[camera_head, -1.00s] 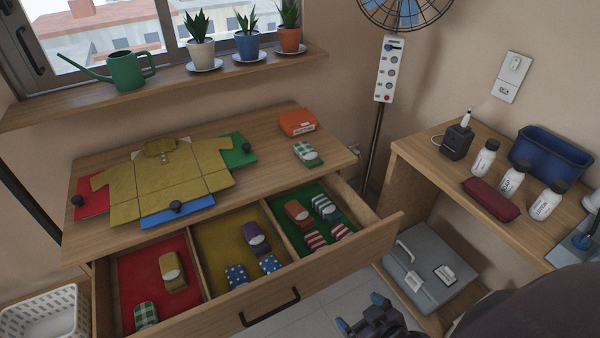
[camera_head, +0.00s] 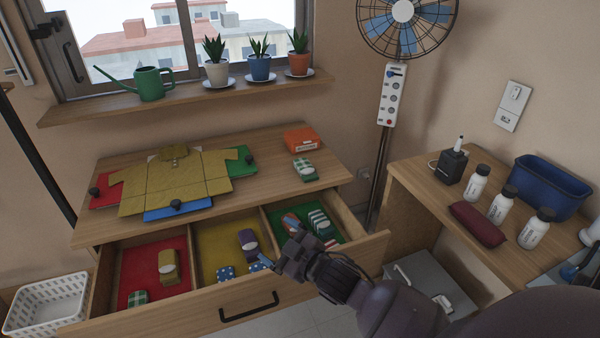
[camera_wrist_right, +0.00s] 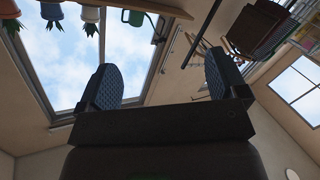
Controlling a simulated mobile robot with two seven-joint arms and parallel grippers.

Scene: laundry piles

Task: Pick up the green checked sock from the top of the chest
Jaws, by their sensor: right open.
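The green checked sock (camera_head: 305,169) lies folded on the right part of the chest top (camera_head: 270,157), just in front of an orange box. My right gripper (camera_head: 279,242) is open and empty, in front of the chest over the open drawer's right part, lower in the picture than the sock and apart from it. The right wrist view shows its two fingers (camera_wrist_right: 160,88) spread, with the window and ceiling beyond and no sock between them. Another green checked sock (camera_head: 138,298) lies in the drawer's red compartment. My left gripper is not in view.
The open drawer (camera_head: 205,318) has red, yellow and green compartments holding several folded socks. A yellow shirt (camera_head: 175,180) lies on a folding board at the chest's left. The orange box (camera_head: 301,139) stands behind the sock. A fan pole (camera_head: 380,160) rises right of the chest.

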